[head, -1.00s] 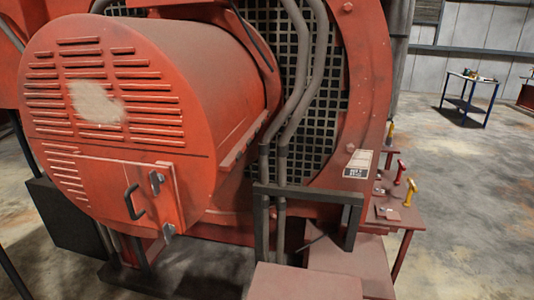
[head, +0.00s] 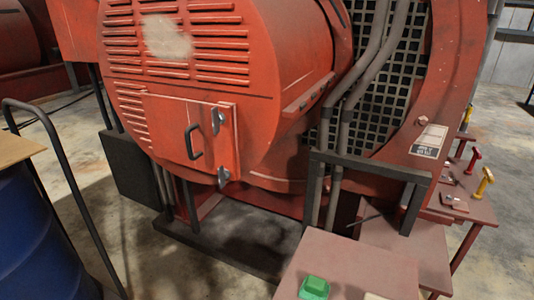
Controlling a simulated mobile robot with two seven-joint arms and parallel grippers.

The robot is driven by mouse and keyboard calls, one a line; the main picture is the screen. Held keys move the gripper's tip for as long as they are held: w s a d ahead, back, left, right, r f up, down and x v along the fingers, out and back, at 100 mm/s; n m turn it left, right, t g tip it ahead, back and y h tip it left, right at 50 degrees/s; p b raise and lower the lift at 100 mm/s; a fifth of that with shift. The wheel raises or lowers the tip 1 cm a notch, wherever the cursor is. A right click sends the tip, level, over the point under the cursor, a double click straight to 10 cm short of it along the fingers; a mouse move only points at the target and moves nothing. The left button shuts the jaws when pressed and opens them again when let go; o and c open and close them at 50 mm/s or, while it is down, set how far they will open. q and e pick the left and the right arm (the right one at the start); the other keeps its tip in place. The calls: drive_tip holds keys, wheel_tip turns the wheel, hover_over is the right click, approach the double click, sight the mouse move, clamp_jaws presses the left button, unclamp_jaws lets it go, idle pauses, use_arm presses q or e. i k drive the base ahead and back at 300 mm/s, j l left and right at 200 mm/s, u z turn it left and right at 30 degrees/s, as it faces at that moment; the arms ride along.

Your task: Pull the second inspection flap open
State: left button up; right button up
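A red inspection flap (head: 165,127) sits low on the round, louvred end of the red engine housing (head: 240,75), near the middle of the head view. It looks shut, lying flat against the housing. A black D-shaped handle (head: 191,142) is on its face. Grey metal fittings, one upper (head: 217,121) and one lower (head: 223,177), sit along its right edge. I see only this one flap and cannot tell its number in the row. Neither of my grippers is in view.
A blue drum (head: 45,240) with a tan top and a black rail (head: 65,165) stand at the left. A red bench (head: 350,265) with a green block (head: 314,288) is at the lower right. Another red machine (head: 20,40) stands at the back left. Floor shows between rail and engine.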

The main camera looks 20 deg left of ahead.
sight(180, 130)
drive_tip(key=u, duration=1.25)
